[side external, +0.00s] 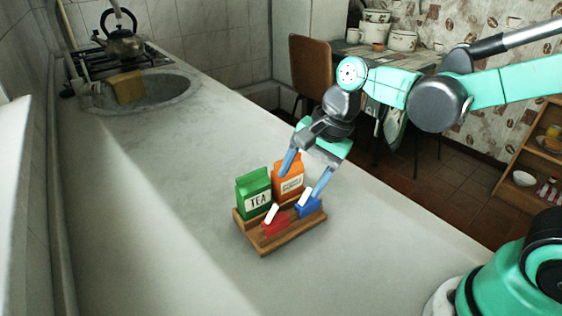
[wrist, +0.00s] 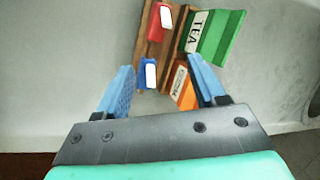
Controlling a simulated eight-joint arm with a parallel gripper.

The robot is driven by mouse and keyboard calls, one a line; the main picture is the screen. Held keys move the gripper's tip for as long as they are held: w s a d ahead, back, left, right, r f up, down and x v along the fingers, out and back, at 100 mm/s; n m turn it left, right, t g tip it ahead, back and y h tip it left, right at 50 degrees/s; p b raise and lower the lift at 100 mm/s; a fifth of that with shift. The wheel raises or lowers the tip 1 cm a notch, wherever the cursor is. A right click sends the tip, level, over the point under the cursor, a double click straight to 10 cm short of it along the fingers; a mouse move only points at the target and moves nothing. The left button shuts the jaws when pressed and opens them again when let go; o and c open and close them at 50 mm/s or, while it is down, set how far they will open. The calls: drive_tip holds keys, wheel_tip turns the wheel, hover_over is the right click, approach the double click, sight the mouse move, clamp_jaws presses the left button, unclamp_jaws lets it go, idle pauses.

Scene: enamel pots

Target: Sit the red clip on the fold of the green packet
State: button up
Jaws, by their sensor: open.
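The green packet (side external: 254,192), labelled TEA, stands upright at the back left of a wooden tray (side external: 288,238). It also shows in the wrist view (wrist: 219,36). The red clip (side external: 272,225), with a white tab, sits at the front left of the tray, in front of the green packet; the wrist view shows it at the top (wrist: 156,27). My gripper (side external: 305,180) is open above the tray's right end, by the orange packet and the blue clip. In the wrist view the blue fingers (wrist: 163,88) stand wide apart, with the blue clip between them lower down.
An orange packet (side external: 288,178) stands right of the green one. A blue clip (side external: 309,206) with a white tab sits at the tray's front right. The stone counter (side external: 150,200) around the tray is clear. A sink (side external: 150,98) is far back.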

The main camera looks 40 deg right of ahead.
sight(271, 217)
drive_tip(key=a+f+m, duration=0.1)
drive_tip(key=m, duration=0.1)
drive_tip(key=a+m+g, duration=0.1)
drive_tip(key=w+a+f+m+g+y, duration=0.1)
drive_tip(key=m, duration=0.1)
drive_tip(key=shift+w+a+f+m, duration=0.1)
drive_tip(key=shift+a+f+m, duration=0.05)
drive_tip(key=shift+f+m, duration=0.15)
drive_tip(key=shift+x, duration=2.8)
clamp_jaws()
